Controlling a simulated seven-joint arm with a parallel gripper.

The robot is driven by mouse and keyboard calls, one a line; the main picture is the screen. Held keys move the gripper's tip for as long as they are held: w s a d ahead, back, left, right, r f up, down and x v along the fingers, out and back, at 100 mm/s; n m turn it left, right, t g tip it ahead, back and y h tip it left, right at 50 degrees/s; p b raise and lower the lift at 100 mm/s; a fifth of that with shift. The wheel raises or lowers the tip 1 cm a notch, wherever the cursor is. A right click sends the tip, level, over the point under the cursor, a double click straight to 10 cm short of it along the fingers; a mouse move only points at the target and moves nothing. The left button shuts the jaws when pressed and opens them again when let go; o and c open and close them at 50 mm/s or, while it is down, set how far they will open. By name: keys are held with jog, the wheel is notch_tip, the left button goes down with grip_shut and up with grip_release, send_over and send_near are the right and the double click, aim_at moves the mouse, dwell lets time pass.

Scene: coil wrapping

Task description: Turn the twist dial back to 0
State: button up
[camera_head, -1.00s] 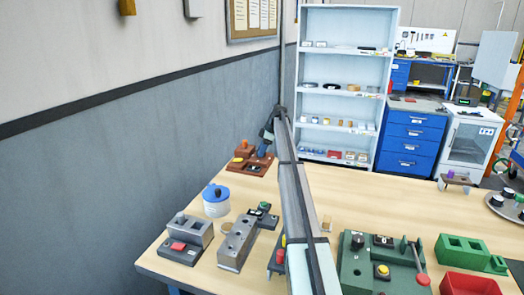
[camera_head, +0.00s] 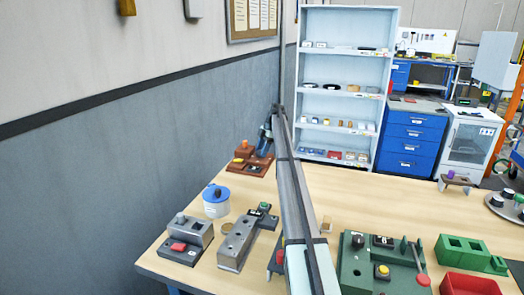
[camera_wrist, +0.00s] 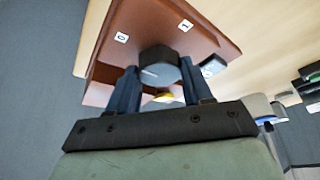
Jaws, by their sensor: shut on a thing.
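The twist dial (camera_wrist: 160,58) is a dark grey round knob on a reddish-brown panel (camera_wrist: 205,45) in the wrist view. A white "0" label (camera_wrist: 121,37) lies to its upper left and a "1" label (camera_wrist: 185,25) to its upper right. Another pale label (camera_wrist: 213,66), hard to read, is at its right. A short pale mark shows on the knob's near face; I cannot tell which number it points to. My gripper (camera_wrist: 157,76) is shut on the dial, one blue finger on each side. In the head view, my gripper (camera_head: 264,149) is over the brown unit (camera_head: 244,168), hiding the dial.
A yellow button (camera_wrist: 163,97) shows between my fingers. A blue-lidded pot (camera_head: 215,203), a grey block with holes (camera_head: 237,244) and a green unit (camera_head: 355,265) stand on the wooden table (camera_head: 345,195). The wall is close on the left. Table to the right of the brown unit is clear.

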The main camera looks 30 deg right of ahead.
jog(key=o, duration=1)
jog(key=shift+o, duration=0.2)
jog(key=v, duration=1.3)
jog(key=shift+d+r, duration=0.2)
jog(key=shift+r, duration=0.1)
